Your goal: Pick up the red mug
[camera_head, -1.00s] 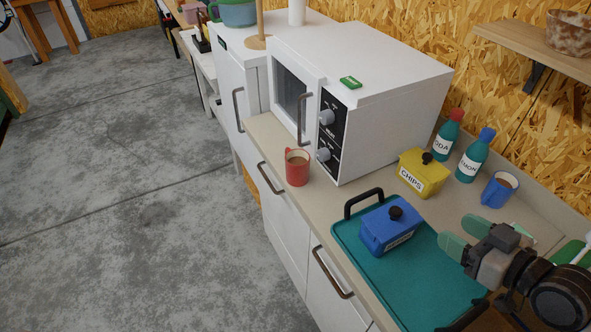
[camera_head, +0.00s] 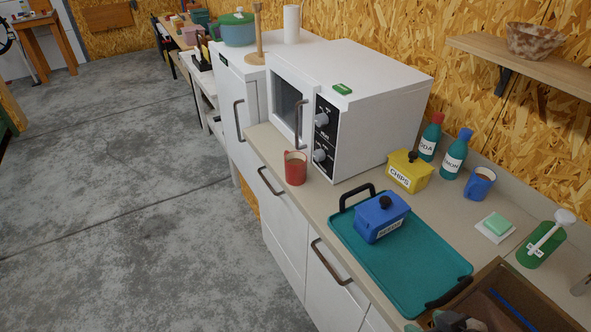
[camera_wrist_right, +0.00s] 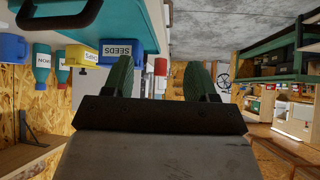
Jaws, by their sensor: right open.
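The red mug (camera_head: 295,168) stands upright on the counter edge in front of the white microwave and holds a brown drink. In the right wrist view, which is upside down, a small red shape that looks like the mug (camera_wrist_right: 160,67) shows between the fingers, some way beyond them. My right gripper (camera_wrist_right: 159,76) is open and empty, with its two green fingers apart. In the head view only a part of it shows at the bottom edge, beyond the tray from the mug. My left gripper is not in view.
A teal tray (camera_head: 385,262) with dark handles holds a blue lidded box (camera_head: 381,222), between the mug and my right gripper. A yellow chips box (camera_head: 408,175), two bottles and a blue mug (camera_head: 479,184) stand behind. The microwave (camera_head: 378,110) is close behind the mug.

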